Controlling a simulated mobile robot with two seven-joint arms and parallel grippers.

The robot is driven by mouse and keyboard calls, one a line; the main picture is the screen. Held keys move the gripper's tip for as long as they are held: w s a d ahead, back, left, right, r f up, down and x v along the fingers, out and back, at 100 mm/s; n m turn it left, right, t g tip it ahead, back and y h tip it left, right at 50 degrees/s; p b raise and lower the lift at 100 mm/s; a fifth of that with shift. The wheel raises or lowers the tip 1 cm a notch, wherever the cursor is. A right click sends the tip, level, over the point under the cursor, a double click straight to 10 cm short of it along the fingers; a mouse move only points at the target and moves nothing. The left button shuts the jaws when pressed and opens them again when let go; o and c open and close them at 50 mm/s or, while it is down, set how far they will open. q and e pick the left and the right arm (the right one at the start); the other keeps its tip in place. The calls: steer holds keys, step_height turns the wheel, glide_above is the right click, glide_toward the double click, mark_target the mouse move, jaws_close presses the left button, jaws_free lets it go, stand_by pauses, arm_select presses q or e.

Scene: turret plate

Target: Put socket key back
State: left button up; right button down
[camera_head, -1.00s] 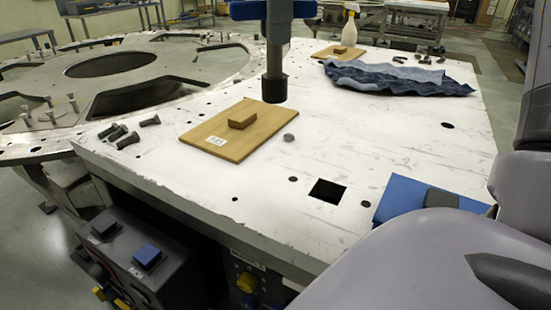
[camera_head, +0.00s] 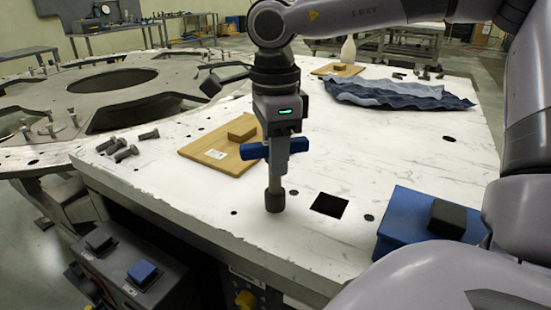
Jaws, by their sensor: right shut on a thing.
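The socket key (camera_head: 275,178) is a grey upright shaft with a dark socket at its lower end and a blue crossbar handle. My right gripper (camera_head: 280,128) is shut on it near the handle. It holds the key over the front part of the white plate (camera_head: 400,150), left of the square hole. I cannot tell whether the socket end touches the plate. The key and gripper hide the right edge of a wooden board (camera_head: 200,160) with a wooden block (camera_head: 242,133). My left gripper is not in view.
A blue box (camera_head: 408,213) with a black block (camera_head: 447,218) stands at the right front. A square hole (camera_head: 329,205) lies right of the key. Several bolts (camera_head: 118,150) lie at the left. A crumpled blue cloth (camera_head: 400,95) and a second wooden board (camera_head: 338,69) lie farther back.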

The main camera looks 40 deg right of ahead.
steer(key=shift+f, duration=0.45)
steer(key=shift+f, duration=0.1)
steer(key=c, duration=0.9)
jaws_free()
step_height(320, 180, up, 12)
steer(key=shift+r+p, duration=0.15)
steer(key=shift+p, duration=0.35)
steer(key=shift+a, duration=0.1)
